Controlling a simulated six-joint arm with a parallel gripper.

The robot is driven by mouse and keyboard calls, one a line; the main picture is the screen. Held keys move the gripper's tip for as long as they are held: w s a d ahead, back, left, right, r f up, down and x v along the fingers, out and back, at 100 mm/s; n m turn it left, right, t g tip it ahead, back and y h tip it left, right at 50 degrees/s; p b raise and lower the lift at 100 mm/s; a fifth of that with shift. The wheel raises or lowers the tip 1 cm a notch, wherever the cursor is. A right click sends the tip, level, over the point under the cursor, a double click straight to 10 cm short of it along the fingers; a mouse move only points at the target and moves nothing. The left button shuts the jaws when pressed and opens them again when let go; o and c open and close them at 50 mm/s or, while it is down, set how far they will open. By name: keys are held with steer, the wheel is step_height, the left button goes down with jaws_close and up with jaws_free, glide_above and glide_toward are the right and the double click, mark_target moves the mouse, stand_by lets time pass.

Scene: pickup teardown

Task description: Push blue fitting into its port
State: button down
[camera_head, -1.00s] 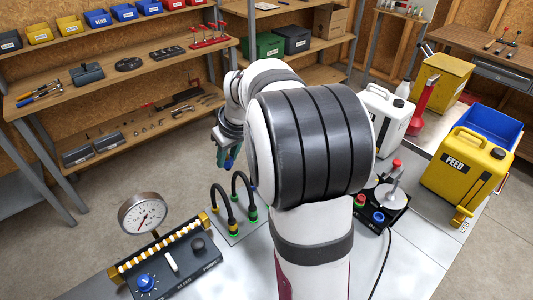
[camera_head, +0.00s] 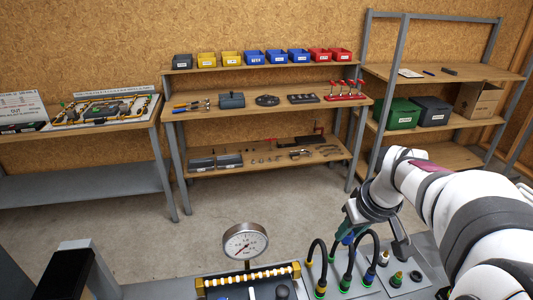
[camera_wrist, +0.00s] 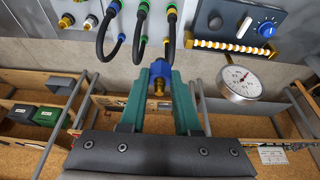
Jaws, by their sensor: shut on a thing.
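My gripper (camera_wrist: 159,92) has teal fingers, shut on the blue fitting (camera_wrist: 160,70), which has a brass end, in the wrist view. In the head view my gripper (camera_head: 345,236) is behind the hose plate (camera_head: 429,283), above it, and partly overlaps the black hoses. The fitting is small and partly hidden there. Several brass-coloured ports or plugs (camera_head: 383,259) stand on the plate right of the hoses. They also show at the upper left of the wrist view (camera_wrist: 66,20). The fitting appears apart from the plate; I cannot tell which port is its own.
Black looped hoses (camera_wrist: 142,32) with green and blue collars rise close to my fingers. A pressure gauge (camera_head: 245,241) and control box with a white-and-yellow manifold (camera_head: 250,279) stand left of the plate. Shelves (camera_head: 265,106) with bins and tools are behind, across open floor.

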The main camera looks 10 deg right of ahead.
steer(key=s+d+f, duration=0.3)
steer(key=s+d, duration=0.1)
steer(key=d, duration=0.5)
steer(key=s+d+f, duration=0.2)
steer(key=s+d, duration=0.2)
steer(key=d, duration=0.5)
steer(key=s+d+f, duration=0.3)
steer(key=s+d, duration=0.1)
steer(key=s, duration=0.1)
steer(key=s+d+f, duration=0.4)
steer(key=s, duration=0.1)
steer(key=s+d+f, duration=0.4)
steer(key=s, duration=0.1)
steer(key=shift+s+d, duration=0.25)
steer(key=shift+d, duration=0.1)
steer(key=shift+f, duration=0.35)
steer(key=shift+f, duration=0.1)
steer(key=shift+f, duration=0.8)
steer(key=shift+f, duration=0.5)
